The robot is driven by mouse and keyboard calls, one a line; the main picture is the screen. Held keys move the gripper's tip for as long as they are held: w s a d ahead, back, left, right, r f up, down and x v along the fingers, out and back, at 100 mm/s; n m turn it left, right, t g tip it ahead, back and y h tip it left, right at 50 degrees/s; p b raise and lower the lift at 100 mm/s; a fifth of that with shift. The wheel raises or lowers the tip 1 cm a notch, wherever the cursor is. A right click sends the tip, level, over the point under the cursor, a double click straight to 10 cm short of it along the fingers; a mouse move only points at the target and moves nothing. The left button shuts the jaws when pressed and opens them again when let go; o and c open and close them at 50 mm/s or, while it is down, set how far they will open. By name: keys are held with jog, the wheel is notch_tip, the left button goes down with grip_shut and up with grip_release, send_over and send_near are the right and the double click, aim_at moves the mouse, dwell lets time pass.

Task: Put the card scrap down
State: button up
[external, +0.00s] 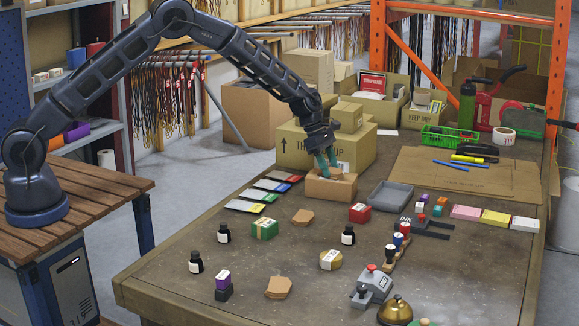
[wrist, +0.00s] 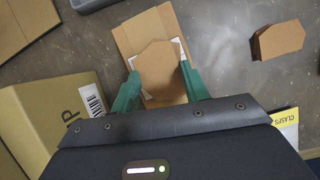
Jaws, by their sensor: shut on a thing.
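My gripper (external: 325,162) points down over a small tan cardboard box (external: 331,189) near the back left of the table. In the wrist view, its two green fingers are shut on a brown, angular card scrap (wrist: 158,68), one finger on each side. The scrap is right over the small box (wrist: 128,38), whose tan edge shows behind it. I cannot tell whether the scrap touches the box.
Large cartons (external: 352,147) stand just behind my gripper. Coloured cards (external: 270,186) lie to its left, and a grey tray (external: 391,196) is to its right. Ink bottles (external: 348,235), a red box (external: 360,213) and stamps (external: 397,241) stand nearer the front. Bare tabletop lies between them.

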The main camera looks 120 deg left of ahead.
jog(key=o, duration=1)
jog(key=shift+c, duration=0.2)
jog(key=v, duration=1.2)
